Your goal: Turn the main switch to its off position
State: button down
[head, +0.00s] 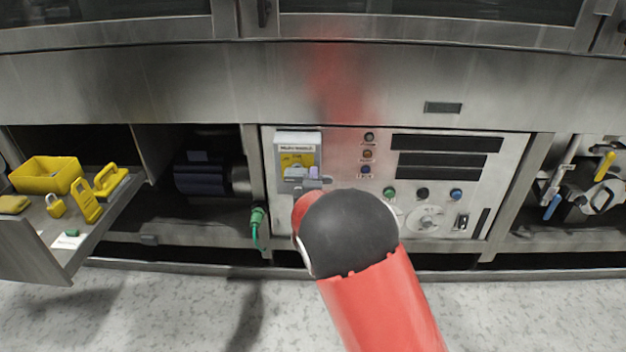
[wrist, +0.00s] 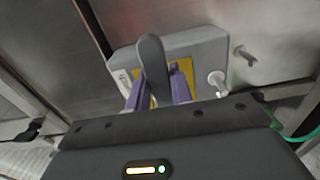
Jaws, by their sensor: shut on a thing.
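The main switch is a light grey box (head: 298,138) at the left end of the control panel, with a yellow plate (head: 306,158) on its front. In the wrist view its grey box (wrist: 205,48) fills the upper middle, and a dark grey handle (wrist: 152,58) stands in front of the yellow plate. My gripper (wrist: 158,88) has one purple finger on each side of the handle and is shut on it. In the head view my gripper (head: 304,175) is small and partly covers the lower part of the switch. Which marked position the handle points to cannot be read.
The control panel (head: 510,160) has several buttons and dark displays. A drawer (head: 95,235) with yellow lockout items stands out at the left. Valves with yellow and blue handles (head: 552,207) are at the right.

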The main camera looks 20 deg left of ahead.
jog(key=shift+n, duration=0.3)
jog(key=c, duration=1.2)
grip_release()
jog(key=shift+c, duration=0.2)
jog(key=v, duration=0.7)
jog(key=shift+s, duration=0.4)
jog(key=shift+d, duration=0.1)
